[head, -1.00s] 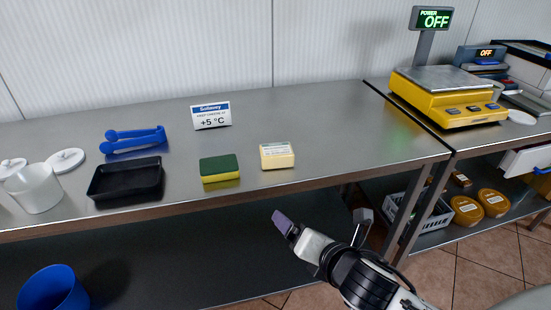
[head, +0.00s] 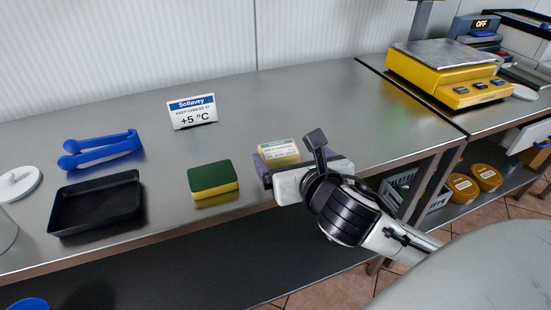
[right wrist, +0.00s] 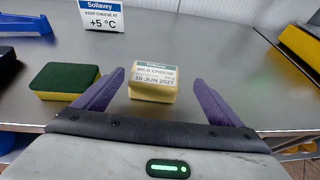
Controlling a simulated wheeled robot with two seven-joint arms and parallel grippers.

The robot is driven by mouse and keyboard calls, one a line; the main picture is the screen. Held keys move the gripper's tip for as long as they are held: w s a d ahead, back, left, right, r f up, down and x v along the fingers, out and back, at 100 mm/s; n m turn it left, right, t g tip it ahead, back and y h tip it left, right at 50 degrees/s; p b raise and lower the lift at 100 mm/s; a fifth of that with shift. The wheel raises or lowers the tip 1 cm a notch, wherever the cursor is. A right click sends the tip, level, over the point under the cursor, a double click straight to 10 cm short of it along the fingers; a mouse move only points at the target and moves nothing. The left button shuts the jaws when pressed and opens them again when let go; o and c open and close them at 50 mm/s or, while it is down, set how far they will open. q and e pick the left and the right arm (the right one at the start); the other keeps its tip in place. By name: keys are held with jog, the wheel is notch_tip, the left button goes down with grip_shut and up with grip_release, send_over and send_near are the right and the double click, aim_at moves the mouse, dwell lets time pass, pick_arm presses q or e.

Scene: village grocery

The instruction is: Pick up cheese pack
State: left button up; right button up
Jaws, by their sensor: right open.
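The cheese pack (head: 280,151) is a small pale yellow block with a white and green label, lying on the steel table near its front edge. In the right wrist view the cheese pack (right wrist: 154,80) lies ahead, between the lines of the two purple fingers. My right gripper (head: 285,163) is at the table's front edge, just in front of the pack. In the right wrist view my right gripper (right wrist: 155,92) is open and empty. The arm hides part of the pack's front in the head view. My left gripper is not in view.
A green and yellow sponge (head: 213,179) lies left of the pack. A black tray (head: 97,203), blue tongs (head: 102,149) and a +5 °C sign (head: 192,112) are further left and back. A yellow scale (head: 443,73) stands at the right. The table behind the pack is clear.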

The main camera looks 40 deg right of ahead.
aim_at(285, 152)
jog(key=shift+w+d+f+b, duration=0.15)
jog(key=shift+w+f+b, duration=0.2)
jog(key=shift+w+f, duration=0.1)
jog(key=shift+w+d+f, duration=0.1)
jog(key=shift+w+d, duration=0.05)
jog(key=shift+w, duration=0.35)
jog(key=shift+w+d+f, duration=0.1)
jog(key=shift+w+d, duration=0.05)
jog(key=shift+w, duration=0.2)
jog(key=x, duration=0.4)
jog(key=shift+w+a+f, duration=0.1)
jog(key=shift+w+a, duration=0.15)
jog(key=shift+w, duration=0.25)
jog(key=shift+w+f+b, duration=0.1)
jog(key=shift+w+b, duration=0.15)
jog(key=shift+b, duration=0.05)
jog(key=shift+c, duration=0.5)
jog(key=c, duration=1.1)
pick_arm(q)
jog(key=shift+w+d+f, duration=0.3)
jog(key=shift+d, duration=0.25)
pick_arm(e)
jog(key=shift+c, duration=0.5)
